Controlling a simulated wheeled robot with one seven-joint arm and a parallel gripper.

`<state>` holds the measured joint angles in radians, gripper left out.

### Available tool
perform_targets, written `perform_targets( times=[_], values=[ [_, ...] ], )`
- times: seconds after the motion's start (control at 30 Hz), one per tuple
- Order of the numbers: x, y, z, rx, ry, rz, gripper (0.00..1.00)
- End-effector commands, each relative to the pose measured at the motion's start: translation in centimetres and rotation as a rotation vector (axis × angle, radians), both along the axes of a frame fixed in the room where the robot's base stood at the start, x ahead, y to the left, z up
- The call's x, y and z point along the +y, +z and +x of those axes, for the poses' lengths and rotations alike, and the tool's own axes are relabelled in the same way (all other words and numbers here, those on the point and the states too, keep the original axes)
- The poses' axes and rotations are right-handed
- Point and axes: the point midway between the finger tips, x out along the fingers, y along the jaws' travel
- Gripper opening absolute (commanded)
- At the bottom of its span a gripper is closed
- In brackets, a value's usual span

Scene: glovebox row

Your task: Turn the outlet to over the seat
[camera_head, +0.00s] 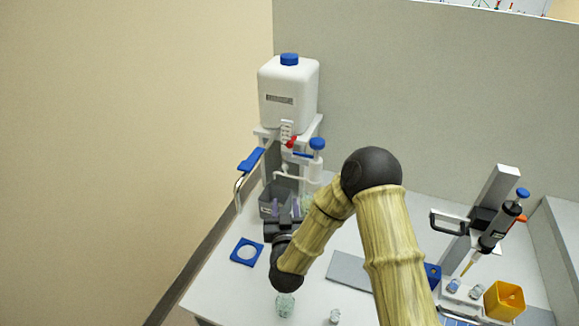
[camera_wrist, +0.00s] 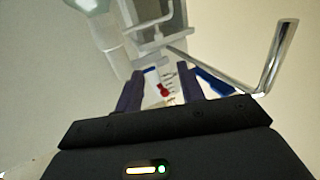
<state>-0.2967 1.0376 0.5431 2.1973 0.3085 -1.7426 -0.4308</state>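The dispenser has a white tank (camera_head: 288,95) with a blue cap on a stand. Its outlet, a bent chrome tube (camera_head: 239,190) with a blue arm (camera_head: 251,160), swings out to the left; the tube also shows at right in the wrist view (camera_wrist: 275,62), with the blue arm (camera_wrist: 213,83). The seat (camera_head: 246,252), a blue square with a round light centre, lies on the bench in front. My gripper (camera_head: 285,205) is in front of the stand, right of the outlet and apart from it. Its purple fingers (camera_wrist: 159,88) are spread, with no held object visible.
A red knob (camera_head: 292,142) and a blue-capped part (camera_head: 317,144) are on the stand. A clear glass (camera_head: 285,305) and a small vial (camera_head: 335,316) stand near the front. A pipette (camera_head: 500,225) and yellow box (camera_head: 504,300) are at right. A wall panel (camera_head: 420,80) closes the back.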

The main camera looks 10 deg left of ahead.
Motion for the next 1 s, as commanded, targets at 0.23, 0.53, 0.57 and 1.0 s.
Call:
perform_targets(
  times=[0.23, 0.53, 0.57, 1.0],
  values=[
    [0.2, 0.1, 1.4, 0.000, -0.004, 0.001, 0.39],
    [1.3, 0.2, 5.9, -0.001, -0.005, 0.000, 0.39],
    [1.4, 0.2, 6.3, 0.000, -0.005, 0.001, 0.39],
    [3.1, 0.2, 12.5, -0.001, -0.002, 0.001, 0.39]
  ],
)
